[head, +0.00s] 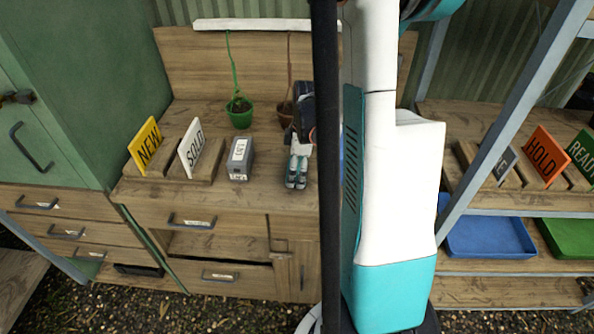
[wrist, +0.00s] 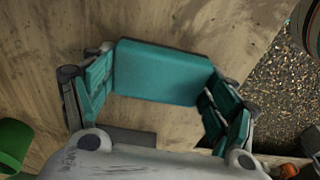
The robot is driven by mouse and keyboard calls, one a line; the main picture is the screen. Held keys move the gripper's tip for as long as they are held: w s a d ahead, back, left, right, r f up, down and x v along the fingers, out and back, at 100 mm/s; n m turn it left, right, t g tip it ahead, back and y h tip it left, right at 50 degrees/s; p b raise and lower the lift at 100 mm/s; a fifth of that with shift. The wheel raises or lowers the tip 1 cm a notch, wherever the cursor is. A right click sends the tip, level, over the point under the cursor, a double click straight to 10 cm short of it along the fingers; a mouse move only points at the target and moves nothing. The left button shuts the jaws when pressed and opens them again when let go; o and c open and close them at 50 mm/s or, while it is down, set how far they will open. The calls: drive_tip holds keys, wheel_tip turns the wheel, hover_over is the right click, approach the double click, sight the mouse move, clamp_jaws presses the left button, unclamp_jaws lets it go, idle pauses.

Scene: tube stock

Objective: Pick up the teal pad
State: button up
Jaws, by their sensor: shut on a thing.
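The teal pad (wrist: 161,72) is a flat block in the wrist view, spanning the space between the two fingers of my gripper (wrist: 158,84). The fingers hold it at its left and right ends. Wooden surface shows around it; I cannot tell whether it touches that surface. In the head view my gripper (head: 297,174) points down over the right part of the workbench top (head: 262,180). The pad cannot be told apart from the fingers there.
A grey labelled box (head: 240,158) stands left of my gripper. A green potted plant (head: 239,112) and a brown pot (head: 285,113) stand behind. NEW (head: 146,145) and SOLD (head: 192,148) signs stand at the left. The bench's front edge is close to my gripper.

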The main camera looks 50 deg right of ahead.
wheel_tip(320, 180, up, 19)
drive_tip(key=p, duration=0.5)
drive_tip(key=shift+p, duration=0.4)
drive_tip(key=shift+r, duration=0.1)
